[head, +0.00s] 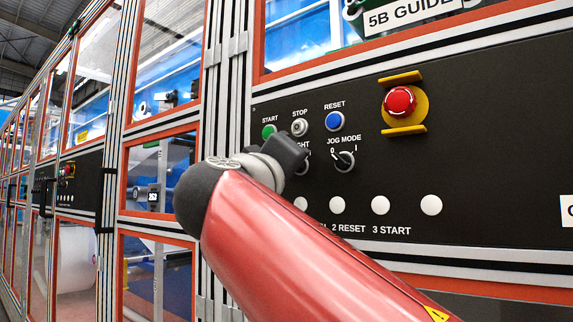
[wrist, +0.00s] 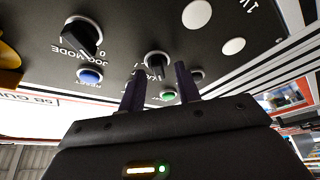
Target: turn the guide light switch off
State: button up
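The guide light switch (wrist: 157,62) is a black rotary knob on the dark control panel, seen upside down in the wrist view. My gripper (wrist: 160,70) has its two dark fingers apart, one on each side of this knob as seen; whether they touch it I cannot tell. In the head view my gripper (head: 290,151) is at the panel and hides most of the switch; only the end of its label, "GHT", and a sliver of its ring show. The knob's exact setting is hard to read.
The jog mode switch (head: 344,161) is just right of the gripper. Above are the green start (head: 269,131), stop (head: 299,127) and blue reset (head: 334,121) buttons. A red emergency stop (head: 400,101) sits upper right. Several white round lamps (head: 380,205) line the panel below.

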jog(key=shift+s, duration=0.1)
jog(key=b+v, duration=0.1)
jog(key=v, duration=0.6)
jog(key=shift+s+b, duration=0.3)
jog(key=shift+b, duration=0.05)
jog(key=shift+a+f, duration=0.15)
